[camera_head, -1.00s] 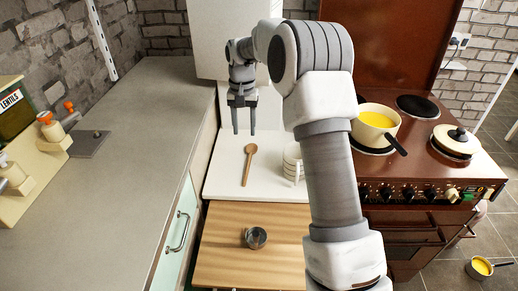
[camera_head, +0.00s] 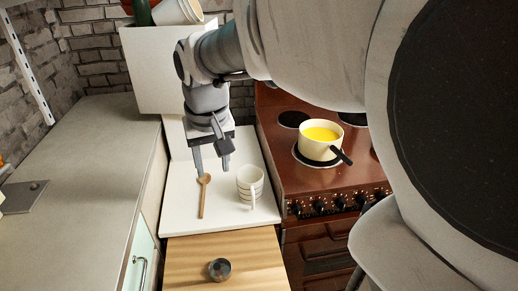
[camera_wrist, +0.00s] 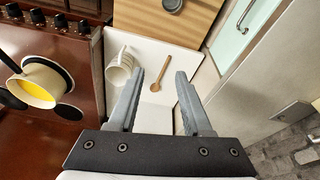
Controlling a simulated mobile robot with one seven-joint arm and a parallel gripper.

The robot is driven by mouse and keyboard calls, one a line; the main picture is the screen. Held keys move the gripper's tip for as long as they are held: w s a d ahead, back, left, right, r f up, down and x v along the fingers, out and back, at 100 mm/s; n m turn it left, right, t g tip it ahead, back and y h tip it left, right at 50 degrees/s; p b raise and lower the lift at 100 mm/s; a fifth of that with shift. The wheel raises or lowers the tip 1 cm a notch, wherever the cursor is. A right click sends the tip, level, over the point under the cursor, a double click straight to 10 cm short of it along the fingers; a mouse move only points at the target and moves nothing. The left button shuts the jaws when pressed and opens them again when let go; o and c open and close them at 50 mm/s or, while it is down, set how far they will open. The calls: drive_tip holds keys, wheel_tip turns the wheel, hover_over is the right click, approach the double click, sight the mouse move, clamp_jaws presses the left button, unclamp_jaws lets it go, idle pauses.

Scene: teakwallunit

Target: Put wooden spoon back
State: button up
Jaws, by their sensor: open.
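The wooden spoon (camera_head: 203,197) lies flat on the white counter (camera_head: 180,222), its bowl end towards the back. In the wrist view the spoon (camera_wrist: 153,76) shows beyond and between my fingers. My gripper (camera_head: 212,164) is open and empty, pointing down just above and behind the spoon's bowl. It also shows in the wrist view (camera_wrist: 160,85), with nothing between its fingers. In the head view a finger comes close to the spoon's bowl; I cannot tell whether they touch. No holder for the spoon is clearly identifiable.
A pan with yellow contents (camera_head: 321,140) stands on the brown stove at right. A grey worktop (camera_head: 85,180) lies left.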

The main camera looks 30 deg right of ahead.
drive_tip(key=s+n+t, duration=0.1)
drive_tip(key=s+t, duration=0.2)
drive_tip(key=s, duration=1.1)
drive_tip(key=shift+s+r, duration=0.1)
drive_tip(key=shift+s, duration=0.05)
wheel_tip(320, 180, up, 6)
drive_tip(key=p, duration=0.5)
drive_tip(key=shift+f+p, duration=0.2)
drive_tip(key=shift+p, duration=0.1)
drive_tip(key=shift+d, duration=0.1)
